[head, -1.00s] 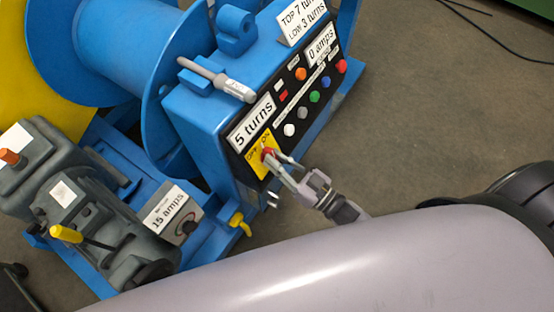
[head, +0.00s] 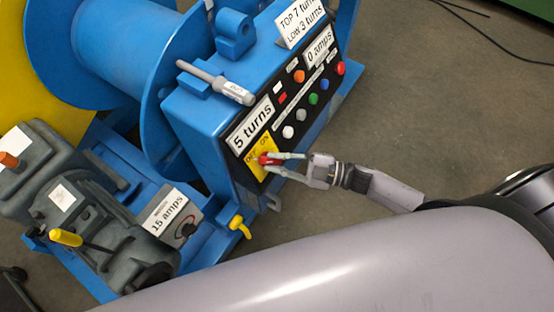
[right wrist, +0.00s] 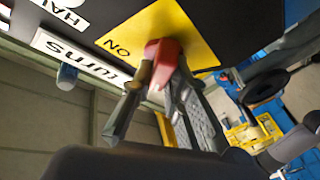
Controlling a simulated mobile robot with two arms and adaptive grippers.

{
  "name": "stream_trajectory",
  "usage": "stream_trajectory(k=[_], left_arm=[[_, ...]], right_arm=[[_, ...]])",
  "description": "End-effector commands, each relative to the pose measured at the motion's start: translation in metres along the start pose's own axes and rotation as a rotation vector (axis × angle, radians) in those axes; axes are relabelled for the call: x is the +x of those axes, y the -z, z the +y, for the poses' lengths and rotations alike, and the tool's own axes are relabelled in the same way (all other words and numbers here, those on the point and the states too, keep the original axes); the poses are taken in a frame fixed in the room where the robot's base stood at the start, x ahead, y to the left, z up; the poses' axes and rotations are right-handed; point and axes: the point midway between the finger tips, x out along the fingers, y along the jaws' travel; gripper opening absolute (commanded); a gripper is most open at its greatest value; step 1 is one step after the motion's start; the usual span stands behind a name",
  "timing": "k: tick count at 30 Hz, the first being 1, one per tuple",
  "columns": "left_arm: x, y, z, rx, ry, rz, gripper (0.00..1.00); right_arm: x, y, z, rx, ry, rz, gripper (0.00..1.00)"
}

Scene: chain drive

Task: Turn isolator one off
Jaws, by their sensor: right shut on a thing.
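The isolator is a red rotary knob (head: 266,159) on a yellow plate (head: 256,168) marked ON and OFF, low on the black panel of the blue machine. My right gripper (head: 275,162) reaches it from the right, and its fingers are shut on the knob. In the right wrist view the red knob (right wrist: 163,60) sits between the two fingers (right wrist: 155,85), with the word ON beside it on the yellow plate (right wrist: 165,32). My left gripper is not in view.
Several coloured buttons (head: 313,99) and a "5 turns" label (head: 253,124) are on the panel above the knob. A grey motor unit (head: 85,215) with a yellow lever (head: 65,237) stands at left. A yellow handle (head: 240,226) is below the panel. Floor at right is clear.

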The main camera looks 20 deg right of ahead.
Motion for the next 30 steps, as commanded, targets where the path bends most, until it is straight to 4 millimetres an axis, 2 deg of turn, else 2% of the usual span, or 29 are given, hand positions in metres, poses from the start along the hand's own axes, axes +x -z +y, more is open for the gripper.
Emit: stream_trajectory(k=[9,23,24,30], left_arm=[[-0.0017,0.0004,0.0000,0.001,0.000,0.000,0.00],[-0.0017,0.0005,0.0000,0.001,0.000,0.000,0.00],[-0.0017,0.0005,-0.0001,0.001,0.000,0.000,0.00],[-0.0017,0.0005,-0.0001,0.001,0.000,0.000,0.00]], right_arm=[[-0.0001,-0.0006,0.0004,-0.073,0.052,-0.002,0.00],[-0.0001,-0.0006,0.0002,-0.083,0.058,-0.002,0.00],[-0.0001,-0.0006,0.0002,-0.083,0.058,-0.002,0.17],[0.0000,-0.0003,0.0002,-0.082,0.058,-0.001,0.30]])
